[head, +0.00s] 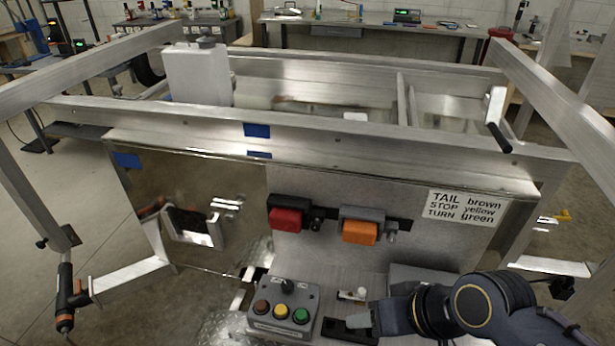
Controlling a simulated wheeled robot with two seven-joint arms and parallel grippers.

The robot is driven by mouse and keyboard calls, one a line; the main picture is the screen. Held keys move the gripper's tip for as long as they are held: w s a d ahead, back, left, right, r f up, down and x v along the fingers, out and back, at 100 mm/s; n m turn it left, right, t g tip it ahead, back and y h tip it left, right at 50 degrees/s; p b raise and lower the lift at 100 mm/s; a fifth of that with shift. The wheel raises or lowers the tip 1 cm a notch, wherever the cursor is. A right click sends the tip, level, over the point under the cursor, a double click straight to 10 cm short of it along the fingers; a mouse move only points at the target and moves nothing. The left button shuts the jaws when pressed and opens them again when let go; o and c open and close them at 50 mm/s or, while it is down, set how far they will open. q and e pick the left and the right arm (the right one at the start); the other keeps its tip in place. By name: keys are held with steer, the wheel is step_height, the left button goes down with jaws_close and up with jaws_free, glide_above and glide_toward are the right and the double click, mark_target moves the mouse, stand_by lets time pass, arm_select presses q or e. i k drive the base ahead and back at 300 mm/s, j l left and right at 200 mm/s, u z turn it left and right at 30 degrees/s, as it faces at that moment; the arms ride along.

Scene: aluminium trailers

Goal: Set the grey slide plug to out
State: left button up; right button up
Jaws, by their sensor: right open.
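A light grey block that looks like the grey slide plug (358,324) sits at a low black holder (335,328), at the lower middle of the head view. How far it is slid in or out I cannot tell. My right gripper (376,317) comes in from the right, close to the right side of the block. It is open. Its fingertips are small and partly merge with the plug, so I cannot tell whether they touch it. My left gripper is not in view.
A grey box with brown, yellow and green buttons (281,310) stands left of the holder. A small white-topped knob (358,293) is just behind it. Red (286,219) and orange (359,232) lamps sit on the upright panel. Aluminium trailer beams (300,128) cross behind.

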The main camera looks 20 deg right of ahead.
mark_target(391, 228)
steer(key=z, duration=0.35)
steer(key=k+z, duration=0.15)
steer(key=z, duration=0.55)
steer(key=k+l, duration=0.05)
